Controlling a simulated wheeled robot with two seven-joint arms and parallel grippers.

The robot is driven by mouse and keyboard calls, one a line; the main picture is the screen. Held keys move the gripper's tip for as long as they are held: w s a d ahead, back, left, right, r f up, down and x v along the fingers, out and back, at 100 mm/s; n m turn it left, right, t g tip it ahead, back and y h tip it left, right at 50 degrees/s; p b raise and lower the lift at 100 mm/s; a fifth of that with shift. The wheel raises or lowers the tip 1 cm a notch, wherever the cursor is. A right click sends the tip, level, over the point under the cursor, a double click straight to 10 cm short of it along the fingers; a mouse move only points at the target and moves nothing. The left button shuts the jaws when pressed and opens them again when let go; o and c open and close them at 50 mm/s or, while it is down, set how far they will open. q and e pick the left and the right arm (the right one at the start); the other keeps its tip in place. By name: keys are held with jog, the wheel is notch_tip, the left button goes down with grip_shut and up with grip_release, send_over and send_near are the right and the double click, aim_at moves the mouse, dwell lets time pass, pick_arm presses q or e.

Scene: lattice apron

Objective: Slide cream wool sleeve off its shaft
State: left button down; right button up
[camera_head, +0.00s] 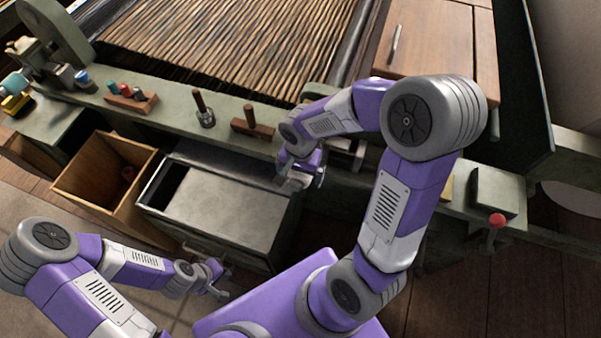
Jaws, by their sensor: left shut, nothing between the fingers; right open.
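I cannot make out a cream wool sleeve or its shaft in the head view. My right gripper (303,180) is open, pointing down at the front edge of the green apron rail (235,118), just right of the grey-topped drawer. I see nothing held in it, though the arm hides part of the rail there. My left gripper (220,284) is shut and empty, low in front of the drawer and apart from it.
A rack of coloured pegs (133,98) sits on the rail, with spools (15,103) at far left. An open wooden bin (88,190) and the grey-topped drawer (225,205) stand below. A red-knobbed lever (497,221) is at right. Brown slats (230,35) lie behind the rail.

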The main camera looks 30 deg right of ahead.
jog(key=shift+c, duration=0.3)
jog(key=c, duration=0.7)
jog(key=shift+s+a+b, duration=0.5)
jog(key=shift+s+a, duration=0.7)
jog(key=shift+a, duration=0.2)
jog(key=shift+s+a+b, duration=0.55)
jog(key=shift+s+a, duration=0.65)
jog(key=shift+a, duration=0.25)
jog(key=shift+s+a+b, duration=0.5)
jog(key=shift+s+a, duration=0.7)
jog(key=shift+a, duration=0.2)
jog(key=shift+r, duration=0.1)
jog(key=shift+s+a+r+p, duration=0.8)
jog(key=shift+s+a+r, duration=0.5)
jog(key=shift+a+r, duration=0.2)
